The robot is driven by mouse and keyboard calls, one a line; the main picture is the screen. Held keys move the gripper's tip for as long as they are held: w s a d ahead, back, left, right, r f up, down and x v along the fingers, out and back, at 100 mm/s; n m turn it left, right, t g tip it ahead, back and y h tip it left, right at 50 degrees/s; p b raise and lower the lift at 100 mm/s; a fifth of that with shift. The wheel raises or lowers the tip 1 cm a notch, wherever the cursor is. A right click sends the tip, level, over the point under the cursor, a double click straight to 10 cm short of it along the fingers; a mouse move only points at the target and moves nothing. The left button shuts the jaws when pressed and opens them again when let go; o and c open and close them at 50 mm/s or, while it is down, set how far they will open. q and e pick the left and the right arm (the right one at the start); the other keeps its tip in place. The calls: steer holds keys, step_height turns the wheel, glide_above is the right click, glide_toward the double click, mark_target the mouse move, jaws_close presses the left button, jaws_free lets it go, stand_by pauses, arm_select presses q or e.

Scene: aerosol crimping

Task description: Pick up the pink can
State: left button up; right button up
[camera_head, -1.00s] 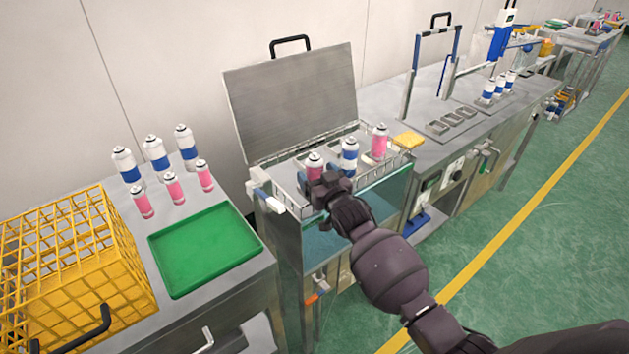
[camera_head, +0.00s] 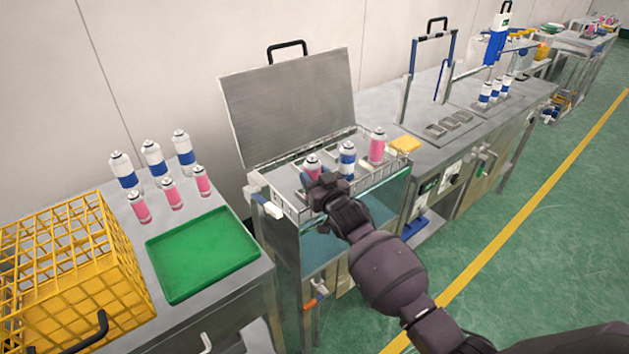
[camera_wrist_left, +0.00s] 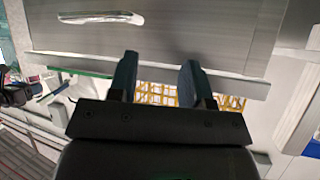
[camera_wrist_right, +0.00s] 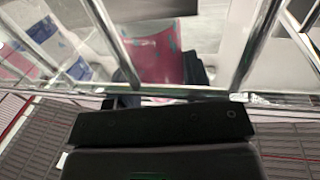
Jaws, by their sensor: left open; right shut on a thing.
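A pink can (camera_head: 312,162) with a white top stands at the front left of the wire basket (camera_head: 375,184) in the open-lidded tank. My right gripper (camera_head: 322,188) is at this can from the front, shut on it. In the right wrist view the pink can (camera_wrist_right: 157,50) shows behind the basket wires, with its lower part and most of the fingers hidden. Another pink can (camera_head: 377,147) stands at the basket's right, and a blue-and-white can (camera_head: 347,160) stands between them. My left gripper (camera_wrist_left: 160,80) is open and empty, facing a metal cabinet front in the left wrist view.
The tank's raised lid (camera_head: 290,105) stands behind the basket. On the left table are a green tray (camera_head: 202,255), a yellow crate (camera_head: 70,270), and several pink and blue-banded cans (camera_head: 171,193). A yellow sponge (camera_head: 405,144) lies right of the basket.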

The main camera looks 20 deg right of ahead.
step_height(320, 180, up, 23)
steer(key=s+a+p, duration=0.1)
steer(key=s, duration=0.1)
steer(key=s+d+f+m+h, duration=0.1)
steer(key=s+f+h, duration=0.1)
steer(key=s+f, duration=1.4)
steer(key=shift+s+d+f+m+h, duration=0.25)
steer(key=shift+s+f+m+h, duration=0.15)
steer(key=shift+s, duration=0.45)
